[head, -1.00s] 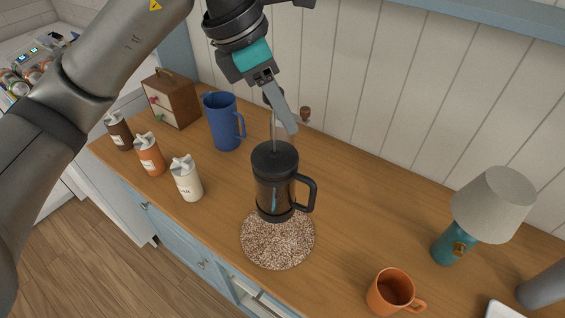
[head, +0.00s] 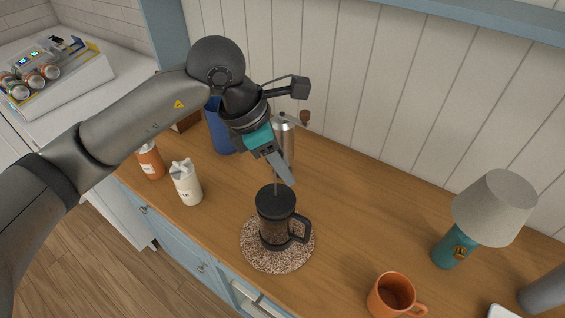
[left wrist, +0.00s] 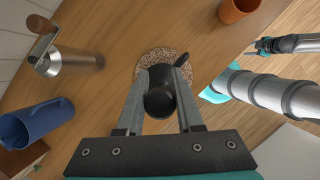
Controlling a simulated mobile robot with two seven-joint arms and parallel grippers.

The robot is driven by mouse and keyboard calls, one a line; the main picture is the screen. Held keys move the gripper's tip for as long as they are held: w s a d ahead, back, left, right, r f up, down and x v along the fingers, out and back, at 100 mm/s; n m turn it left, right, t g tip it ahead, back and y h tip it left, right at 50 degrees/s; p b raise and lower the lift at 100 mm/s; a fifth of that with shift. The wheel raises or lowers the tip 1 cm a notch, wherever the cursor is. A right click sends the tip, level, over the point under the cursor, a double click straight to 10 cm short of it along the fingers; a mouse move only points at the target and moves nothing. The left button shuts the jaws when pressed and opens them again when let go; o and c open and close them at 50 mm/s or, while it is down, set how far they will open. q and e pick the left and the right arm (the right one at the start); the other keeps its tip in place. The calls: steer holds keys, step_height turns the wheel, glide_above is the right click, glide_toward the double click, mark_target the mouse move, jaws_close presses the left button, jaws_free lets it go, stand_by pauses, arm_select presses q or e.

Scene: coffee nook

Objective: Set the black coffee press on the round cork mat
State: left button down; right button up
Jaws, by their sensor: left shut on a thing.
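The black coffee press (head: 276,203), with a dark glass body and side handle, is upright over the round speckled cork mat (head: 252,255). Its base looks to be within the mat's outline; I cannot tell if it bears its full weight there. My left gripper (head: 284,182) is above it, shut on the press's plunger top, which the fingers largely hide. In the left wrist view the press (left wrist: 160,101) shows between the fingers, with the mat (left wrist: 150,58) behind it. Part of my right arm and its gripper (left wrist: 266,45) show at right there; its jaws are unclear.
A metal grinder (head: 285,150) stands behind the press, and a blue pitcher (head: 216,130) is partly behind my arm. White (head: 186,184) and orange (head: 151,162) cartons stand left. An orange mug (head: 388,296) and a lamp (head: 490,215) stand right.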

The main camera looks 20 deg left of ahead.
arm_select(q)
steer(key=c, duration=0.6)
jaws_free()
steer(key=shift+f, duration=0.1)
steer(key=shift+o, duration=0.2)
steer(key=shift+r, duration=0.25)
steer(key=v, duration=1.1)
steer(key=shift+r, duration=0.4)
steer(key=shift+a, duration=0.15)
